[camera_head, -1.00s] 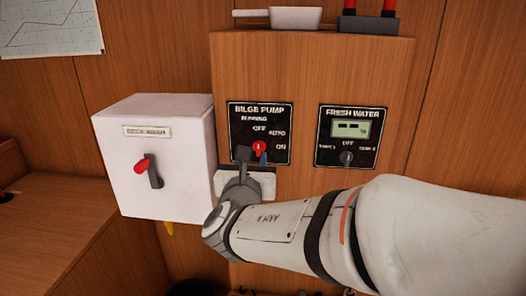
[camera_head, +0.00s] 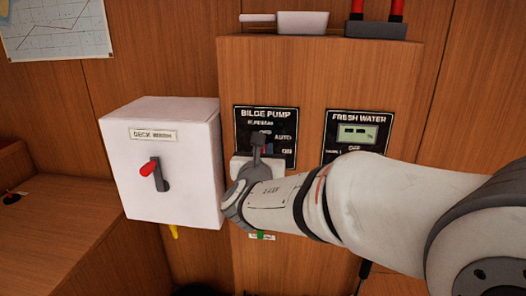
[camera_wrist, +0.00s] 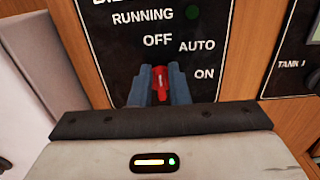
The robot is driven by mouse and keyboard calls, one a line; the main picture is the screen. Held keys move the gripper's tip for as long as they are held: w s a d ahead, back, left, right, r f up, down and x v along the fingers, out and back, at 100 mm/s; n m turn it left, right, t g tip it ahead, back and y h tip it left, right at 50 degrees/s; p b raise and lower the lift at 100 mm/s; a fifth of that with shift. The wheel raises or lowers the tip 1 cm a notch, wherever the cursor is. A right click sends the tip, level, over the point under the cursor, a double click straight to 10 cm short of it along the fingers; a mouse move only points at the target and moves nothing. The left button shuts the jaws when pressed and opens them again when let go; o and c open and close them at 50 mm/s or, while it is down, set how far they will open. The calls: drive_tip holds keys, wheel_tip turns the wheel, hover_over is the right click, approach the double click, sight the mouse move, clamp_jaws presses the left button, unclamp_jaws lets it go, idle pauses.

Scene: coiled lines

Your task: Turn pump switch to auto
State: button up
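The bilge pump panel (camera_head: 244,113) is black with white labels OFF, AUTO and ON; it also fills the top of the wrist view (camera_wrist: 125,60). Its red switch (camera_wrist: 160,80) points up, roughly toward OFF. My gripper (camera_wrist: 160,92) is at the panel, with one blue-grey finger on each side of the red switch. The fingers are very near its sides; I cannot tell whether they press on it. In the head view my gripper (camera_head: 265,150) hides most of the switch and the lower part of the panel.
A white deck wash box (camera_head: 190,180) with a red-tipped lever stands out from the wall at left. The fresh water panel (camera_head: 345,117) is at right, partly behind my arm. A white pan-like object (camera_head: 302,22) and a dark block with red posts (camera_head: 375,30) sit on top.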

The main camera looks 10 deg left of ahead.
clamp_jaws()
drive_tip(key=shift+f+m+b, duration=0.15)
drive_tip(key=shift+m+b, duration=0.15)
drive_tip(key=shift+b, duration=0.35)
drive_tip(key=m+b, duration=0.4)
drive_tip(key=b, duration=0.2)
drive_tip(key=d+m+b, duration=0.1)
drive_tip(key=m+b, duration=0.3)
drive_tip(key=b, duration=0.3)
drive_tip(key=shift+d+f, duration=0.15)
drive_tip(key=shift+f, duration=0.05)
drive_tip(key=shift+b, duration=0.3)
drive_tip(key=shift+o, duration=1.9)
unclamp_jaws()
drive_tip(key=shift+r, duration=0.1)
